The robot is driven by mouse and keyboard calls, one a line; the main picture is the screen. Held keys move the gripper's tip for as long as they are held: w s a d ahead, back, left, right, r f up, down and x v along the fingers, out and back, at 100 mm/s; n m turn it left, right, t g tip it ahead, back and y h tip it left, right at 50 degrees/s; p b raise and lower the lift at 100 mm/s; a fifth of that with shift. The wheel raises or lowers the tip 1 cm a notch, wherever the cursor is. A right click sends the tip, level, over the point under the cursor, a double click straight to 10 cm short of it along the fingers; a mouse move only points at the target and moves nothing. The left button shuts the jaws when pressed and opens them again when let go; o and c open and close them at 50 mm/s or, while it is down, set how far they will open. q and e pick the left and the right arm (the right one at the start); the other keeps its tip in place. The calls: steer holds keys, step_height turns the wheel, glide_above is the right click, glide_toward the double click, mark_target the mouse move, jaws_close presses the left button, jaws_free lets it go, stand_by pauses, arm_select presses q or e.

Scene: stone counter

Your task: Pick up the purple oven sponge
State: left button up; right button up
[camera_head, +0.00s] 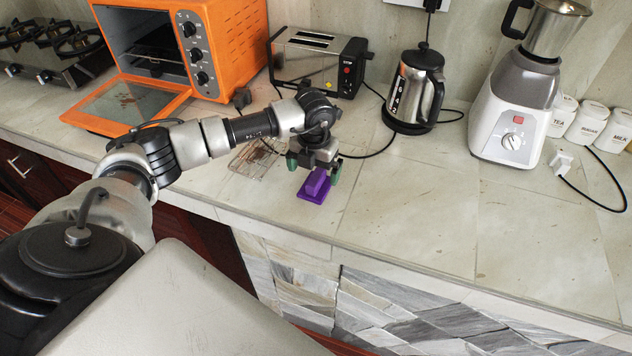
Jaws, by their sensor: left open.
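The purple sponge (315,188) lies on the stone counter, near its front edge, in the head view. It has a flat base and a raised block on top. My left gripper (314,172) is directly above it, pointing down, with its green-tipped fingers apart on either side of the sponge's upper part. The gripper and wrist hide the far part of the sponge. I cannot tell whether the fingers touch it. My right gripper is not in view.
An orange oven (222,40) with its door (130,103) lowered stands at the back left. A wire rack (254,158) lies left of the sponge. A toaster (312,62), kettle (414,92) and blender (515,110) stand behind, with cables. The counter (420,215) to the right is clear.

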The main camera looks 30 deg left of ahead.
mark_target(316, 176)
arm_select(q)
steer(key=f, duration=0.1)
steer(key=f+p, duration=0.1)
steer(key=f, duration=0.1)
steer(key=w+f, duration=0.1)
steer(key=f, duration=0.1)
steer(key=shift+p, duration=0.35)
steer(key=shift+s+f, duration=0.1)
steer(key=shift+f, duration=0.1)
steer(key=c, duration=1)
steer(key=shift+r, duration=0.1)
step_height(316, 176, up, 4)
steer(key=shift+f+b, duration=0.1)
steer(key=shift+b, duration=0.65)
steer(key=w+d+r+b, duration=0.1)
steer(key=w+d+r, duration=0.1)
steer(key=d, duration=0.1)
steer(key=w+d+r+b, duration=0.1)
steer(key=w+d+r, duration=0.1)
steer(key=w+d, duration=0.1)
steer(key=w+d+r+b, duration=0.1)
steer(key=w+d+r, duration=0.1)
steer(key=d+r, duration=0.1)
steer(key=shift+w, duration=0.25)
